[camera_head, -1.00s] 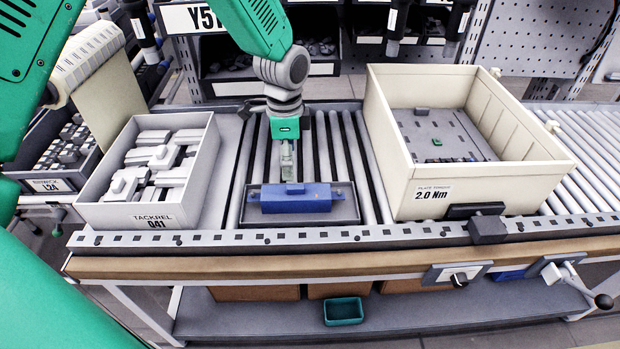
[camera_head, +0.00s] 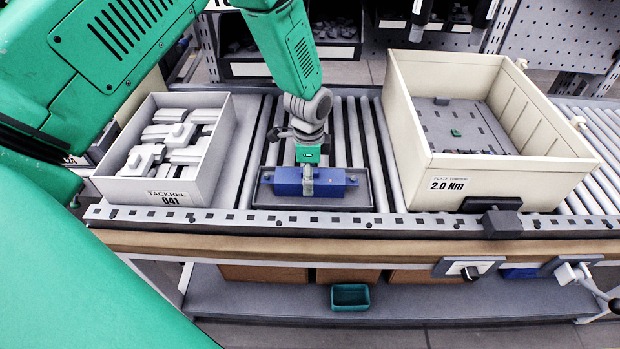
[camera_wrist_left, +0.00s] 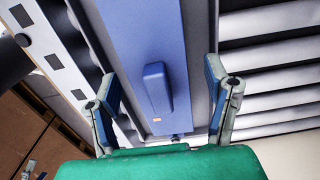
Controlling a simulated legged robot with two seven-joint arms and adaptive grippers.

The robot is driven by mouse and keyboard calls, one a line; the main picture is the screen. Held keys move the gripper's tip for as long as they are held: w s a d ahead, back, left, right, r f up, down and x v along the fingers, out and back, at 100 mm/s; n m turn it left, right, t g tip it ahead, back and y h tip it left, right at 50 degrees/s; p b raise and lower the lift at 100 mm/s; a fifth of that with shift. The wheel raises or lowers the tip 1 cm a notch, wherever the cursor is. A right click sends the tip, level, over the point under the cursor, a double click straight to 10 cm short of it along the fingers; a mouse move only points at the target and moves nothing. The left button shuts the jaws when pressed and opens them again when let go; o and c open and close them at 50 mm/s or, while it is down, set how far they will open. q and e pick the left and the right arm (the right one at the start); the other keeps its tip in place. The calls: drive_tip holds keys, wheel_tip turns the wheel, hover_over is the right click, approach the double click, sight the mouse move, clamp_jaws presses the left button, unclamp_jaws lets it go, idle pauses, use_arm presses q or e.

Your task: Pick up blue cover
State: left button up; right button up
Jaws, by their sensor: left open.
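The blue cover (camera_head: 333,181) lies lengthwise in a shallow dark tray (camera_head: 362,201) on the roller conveyor. It also shows in the left wrist view (camera_wrist_left: 130,45), with a raised blue grip on top. My left gripper (camera_head: 308,190) comes down from above over the cover. In the left wrist view the left gripper (camera_wrist_left: 165,90) is open, its fingers on either side of the cover's width. I cannot tell whether the fingers touch it. My right gripper is not in view.
A large cream box (camera_head: 500,172) labelled 2.0 Nm stands to the right. The conveyor's front rail (camera_head: 330,221) runs close before the tray. A small green bin (camera_head: 350,296) sits on the lower shelf.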

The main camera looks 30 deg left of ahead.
use_arm(q)
drive_tip(key=shift+f, duration=0.85)
drive_tip(key=c, duration=1.4)
drive_tip(key=shift+r, duration=0.1)
